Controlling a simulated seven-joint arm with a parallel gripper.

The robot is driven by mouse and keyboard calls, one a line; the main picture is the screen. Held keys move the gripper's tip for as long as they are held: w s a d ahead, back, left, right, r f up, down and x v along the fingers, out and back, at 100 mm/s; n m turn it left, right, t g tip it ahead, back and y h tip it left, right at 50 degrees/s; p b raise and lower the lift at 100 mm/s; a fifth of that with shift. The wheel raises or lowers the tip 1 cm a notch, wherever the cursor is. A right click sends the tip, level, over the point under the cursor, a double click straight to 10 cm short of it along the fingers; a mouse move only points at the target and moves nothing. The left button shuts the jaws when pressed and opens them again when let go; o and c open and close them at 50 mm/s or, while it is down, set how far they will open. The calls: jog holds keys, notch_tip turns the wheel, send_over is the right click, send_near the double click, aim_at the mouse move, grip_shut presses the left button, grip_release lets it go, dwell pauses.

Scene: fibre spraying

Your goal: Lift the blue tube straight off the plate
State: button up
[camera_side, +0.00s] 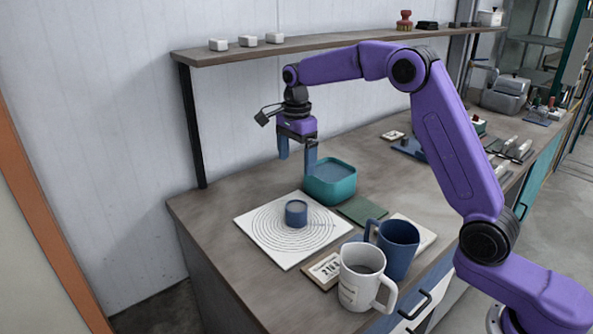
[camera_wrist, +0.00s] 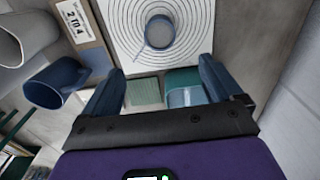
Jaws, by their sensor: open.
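The short blue tube (camera_side: 296,213) stands upright on the white plate (camera_side: 262,244), which is marked with concentric rings. In the wrist view the tube (camera_wrist: 160,31) shows near the top middle, with the plate (camera_wrist: 122,30) around it. My gripper (camera_side: 298,155) is open and empty, with its two blue fingers pointing down. It hangs above and behind the tube in the side view, clear of it. In the wrist view my gripper (camera_wrist: 160,75) has its fingertips below the tube in the picture.
A teal container (camera_side: 330,182) stands close behind the plate, below my gripper. A green pad (camera_side: 361,210) lies beside it. A white mug (camera_side: 360,285), a blue mug (camera_side: 398,248) and a number card (camera_side: 325,270) are at the front right. A shelf (camera_side: 350,39) runs along the wall.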

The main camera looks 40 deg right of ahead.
notch_tip(320, 180, down, 17)
jog(key=shift+f, duration=0.15)
dwell(0.5)
jog(key=c, duration=1.3)
jog(key=shift+o, duration=0.2)
jog(key=shift+r, duration=5.05)
